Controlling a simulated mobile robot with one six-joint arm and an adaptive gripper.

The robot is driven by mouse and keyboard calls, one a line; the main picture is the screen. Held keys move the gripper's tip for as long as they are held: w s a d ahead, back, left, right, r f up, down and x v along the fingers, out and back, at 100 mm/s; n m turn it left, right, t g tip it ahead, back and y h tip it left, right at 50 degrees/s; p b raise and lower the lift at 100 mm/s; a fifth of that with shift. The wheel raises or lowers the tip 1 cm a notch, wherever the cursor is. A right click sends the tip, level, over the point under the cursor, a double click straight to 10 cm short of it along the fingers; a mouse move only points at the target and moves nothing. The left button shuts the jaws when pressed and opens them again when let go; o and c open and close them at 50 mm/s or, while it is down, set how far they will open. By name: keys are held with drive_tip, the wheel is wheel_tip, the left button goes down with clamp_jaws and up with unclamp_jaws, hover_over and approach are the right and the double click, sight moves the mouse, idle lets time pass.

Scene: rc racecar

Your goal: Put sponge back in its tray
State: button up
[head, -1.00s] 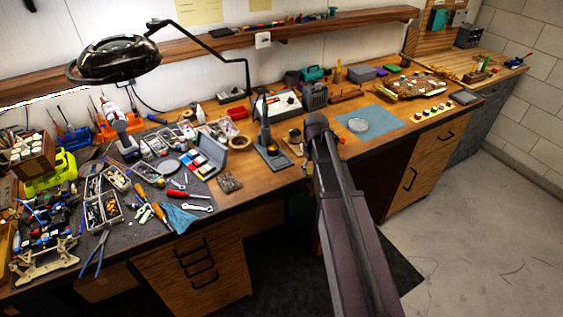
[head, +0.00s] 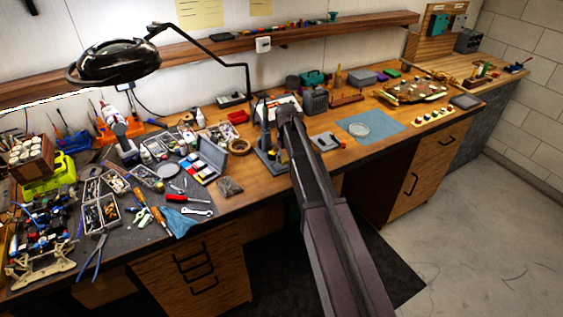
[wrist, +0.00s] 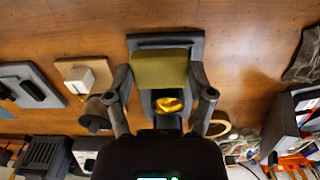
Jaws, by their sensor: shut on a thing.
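In the wrist view my gripper (wrist: 165,88) is shut on an olive-yellow sponge (wrist: 162,68), one finger at each side. The sponge hangs above a dark grey tray-like base (wrist: 165,39), whose rim shows beyond it. The sponge covers much of the base, so I cannot tell whether they touch. A shiny gold piece (wrist: 170,104) sits between the fingers, nearer my palm. The grey stand base (head: 268,157) shows just left of the arm.
A wooden block with a white piece (wrist: 85,75) and a dark cylinder (wrist: 97,113) stand close left of the fingers. A tape roll (wrist: 217,124) is close right. Bare wood lies beyond the base. A blue mat (head: 385,126) lies to the right.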

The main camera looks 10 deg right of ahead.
drive_tip(key=shift+w, duration=0.15)
drive_tip(key=shift+w+a, duration=0.15)
drive_tip(key=shift+w, duration=0.05)
drive_tip(key=shift+w+a+f, duration=0.15)
drive_tip(key=shift+w+a, duration=0.35)
drive_tip(key=shift+w, duration=0.35)
drive_tip(key=shift+a+f+b, duration=0.1)
drive_tip(key=shift+f+b, duration=0.8)
drive_tip(key=shift+b, duration=0.1)
drive_tip(key=shift+f+b, duration=0.85)
drive_tip(key=shift+b, duration=0.05)
drive_tip(key=shift+f, duration=0.15)
drive_tip(key=o, duration=1)
drive_tip(key=shift+c, duration=0.2)
drive_tip(key=shift+r, duration=0.2)
